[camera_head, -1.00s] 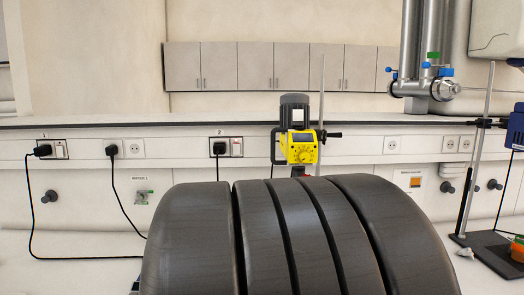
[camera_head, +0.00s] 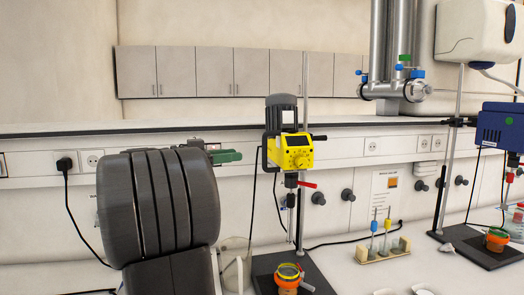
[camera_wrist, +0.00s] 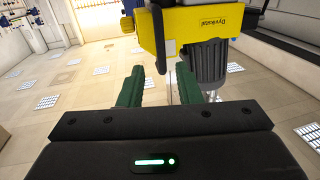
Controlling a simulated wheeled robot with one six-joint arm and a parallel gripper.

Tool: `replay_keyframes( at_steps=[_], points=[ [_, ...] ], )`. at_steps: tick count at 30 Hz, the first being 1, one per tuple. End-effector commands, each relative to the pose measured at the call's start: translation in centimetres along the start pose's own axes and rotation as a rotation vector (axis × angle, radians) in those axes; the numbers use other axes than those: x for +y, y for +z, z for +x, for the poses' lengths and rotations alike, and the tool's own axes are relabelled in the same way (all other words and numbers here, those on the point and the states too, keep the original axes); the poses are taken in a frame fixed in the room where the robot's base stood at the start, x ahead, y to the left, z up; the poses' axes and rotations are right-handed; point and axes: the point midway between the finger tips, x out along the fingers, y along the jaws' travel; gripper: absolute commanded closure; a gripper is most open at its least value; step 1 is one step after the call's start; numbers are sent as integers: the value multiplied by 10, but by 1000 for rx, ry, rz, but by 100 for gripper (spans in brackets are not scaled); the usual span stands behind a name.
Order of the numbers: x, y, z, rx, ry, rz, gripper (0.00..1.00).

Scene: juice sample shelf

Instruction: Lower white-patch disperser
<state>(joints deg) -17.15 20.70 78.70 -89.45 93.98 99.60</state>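The yellow disperser (camera_head: 298,153) hangs on an upright rod, with a grey motor on top that bears a pale patch (camera_head: 288,116). Its thin shaft points down above an orange-rimmed vessel (camera_head: 288,278) on a black base plate. A blue device (camera_head: 499,128) is on another stand at the right; no white patch can be made out on it. My gripper (camera_head: 226,155) is left of the yellow disperser, apart from it. The wrist view shows two green fingers (camera_wrist: 159,86) spread with nothing between them, and the yellow housing (camera_wrist: 200,24) beyond.
A rack with small coloured-top tools (camera_head: 382,250) stands on the bench right of the yellow stand. A glass beaker (camera_head: 236,255) stands left of it. Steel pipes (camera_head: 397,60) and a white wall unit (camera_head: 476,32) are at the upper right. Sockets line the wall.

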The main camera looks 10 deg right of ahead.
Motion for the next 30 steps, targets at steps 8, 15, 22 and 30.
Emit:
replay_keyframes(
  at_steps=[8, 15, 22, 30],
  points=[
    [1, -3, 58, -1, 4, -4, 69],
    [0, -1, 92, -1, 1, -5, 69],
    [0, 0, 103, -2, -1, -3, 69],
    [0, 1, 103, -2, -1, -3, 77]
  ],
)
